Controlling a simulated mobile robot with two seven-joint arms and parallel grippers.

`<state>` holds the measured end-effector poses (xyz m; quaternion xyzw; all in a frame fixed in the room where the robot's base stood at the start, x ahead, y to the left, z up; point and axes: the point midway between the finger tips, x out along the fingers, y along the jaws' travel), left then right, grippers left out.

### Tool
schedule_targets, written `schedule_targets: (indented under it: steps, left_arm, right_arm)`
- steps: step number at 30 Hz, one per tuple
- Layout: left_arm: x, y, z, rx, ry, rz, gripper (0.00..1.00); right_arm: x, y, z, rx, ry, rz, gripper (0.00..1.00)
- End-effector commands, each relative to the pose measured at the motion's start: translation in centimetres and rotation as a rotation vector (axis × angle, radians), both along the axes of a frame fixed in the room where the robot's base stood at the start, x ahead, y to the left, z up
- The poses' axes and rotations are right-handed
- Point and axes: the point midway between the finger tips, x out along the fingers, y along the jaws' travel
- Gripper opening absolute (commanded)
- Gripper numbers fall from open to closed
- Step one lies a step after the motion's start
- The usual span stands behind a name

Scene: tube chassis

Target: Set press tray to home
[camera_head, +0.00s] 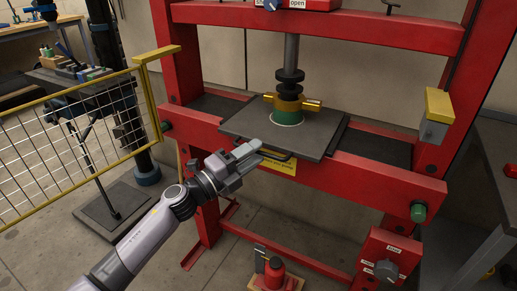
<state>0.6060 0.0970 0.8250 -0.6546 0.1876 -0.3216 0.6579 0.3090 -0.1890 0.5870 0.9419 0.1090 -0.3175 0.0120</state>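The press tray (245,126) is a flat dark grey plate lying on the bed of the red press. A green round part (286,117) with a brass-coloured piece (293,103) on it stands on the tray under the press ram (291,55). A dark handle (277,154) shows at the tray's front edge. My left gripper (258,154) is at the left end of this handle, its fingers pointing right toward it. I cannot tell whether the fingers are around the handle or only beside it, nor whether they are closed. My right gripper is out of view.
Red press uprights (177,60) stand on both sides of the tray. A yellow-framed mesh guard (75,140) is at the left. A workbench (500,190) stands at the right.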

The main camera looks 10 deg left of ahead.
Motion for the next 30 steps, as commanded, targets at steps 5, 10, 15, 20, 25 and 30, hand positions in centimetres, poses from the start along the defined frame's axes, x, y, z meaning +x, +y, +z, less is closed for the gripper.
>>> schedule_targets:
  steps: [5,10,15,20,25,30]
  left_arm:
    - [-2.1,1.9,-0.4,0.001,-0.001,0.001,0.37]
    - [-3.2,2.9,-0.6,-0.001,-0.003,0.000,0.37]
    - [-3.4,3.2,-0.6,-0.002,-0.004,0.000,0.37]
    - [-3.4,3.1,-0.6,-0.001,-0.003,0.000,0.37]
    - [-3.4,3.1,-0.7,-0.004,-0.001,0.001,0.37]
    - [-4.6,3.4,-2.2,-0.108,0.083,0.039,0.37]
  right_arm:
    - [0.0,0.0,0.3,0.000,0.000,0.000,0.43]
    - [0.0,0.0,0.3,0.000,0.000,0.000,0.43]
    - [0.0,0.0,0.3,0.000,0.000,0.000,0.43]
    - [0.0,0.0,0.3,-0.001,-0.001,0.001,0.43]
    - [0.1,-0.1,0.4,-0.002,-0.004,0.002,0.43]
    - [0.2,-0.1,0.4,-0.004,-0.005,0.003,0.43]
